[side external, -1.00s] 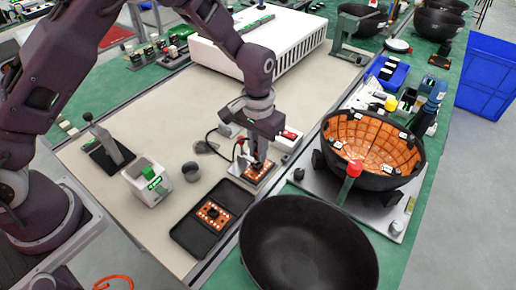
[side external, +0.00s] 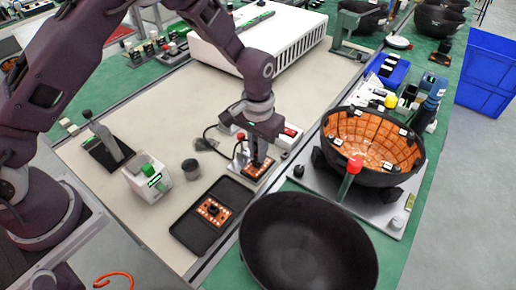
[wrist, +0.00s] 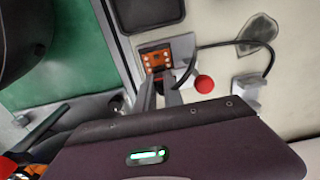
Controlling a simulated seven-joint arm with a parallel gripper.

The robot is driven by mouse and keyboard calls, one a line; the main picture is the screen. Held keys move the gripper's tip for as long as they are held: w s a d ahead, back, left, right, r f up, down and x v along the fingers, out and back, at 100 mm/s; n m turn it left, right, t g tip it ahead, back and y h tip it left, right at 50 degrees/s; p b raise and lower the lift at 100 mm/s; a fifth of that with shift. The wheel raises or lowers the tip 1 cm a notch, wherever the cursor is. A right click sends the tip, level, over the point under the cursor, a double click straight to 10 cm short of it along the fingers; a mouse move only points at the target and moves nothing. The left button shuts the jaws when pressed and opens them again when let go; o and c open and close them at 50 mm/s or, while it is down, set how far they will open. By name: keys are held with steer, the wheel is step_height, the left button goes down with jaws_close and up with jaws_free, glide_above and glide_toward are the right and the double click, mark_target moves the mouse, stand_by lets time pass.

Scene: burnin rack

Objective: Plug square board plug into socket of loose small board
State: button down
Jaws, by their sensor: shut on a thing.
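My gripper (side external: 257,164) points down over a small orange board (wrist: 155,57) on a pale stand beside the dark tray. In the wrist view my gripper's fingers (wrist: 165,78) are close together at the board's near edge. They are shut on the square board plug, mostly hidden between them. A black cable (wrist: 222,42) runs to the fingers from the right. I cannot tell whether the plug is in a socket or only touching. Another small orange board (side external: 212,211), with a dark square centre, lies in the black tray (side external: 188,234).
A red knob (wrist: 204,84) stands close right of the fingers in the wrist view. A black bowl (side external: 308,245) is in front, and an orange-lined bowl (side external: 372,147) is at right. Mid-table is clear.

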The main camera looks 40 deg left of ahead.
steer(key=shift+r, duration=0.5)
steer(key=shift+f, duration=0.7)
stand_by(1.0)
steer(key=c, duration=1.4)
jaws_free()
steer(key=shift+o, duration=0.2)
steer(key=shift+r, duration=0.1)
step_height(320, 180, up, 7)
steer(key=shift+f, duration=0.1)
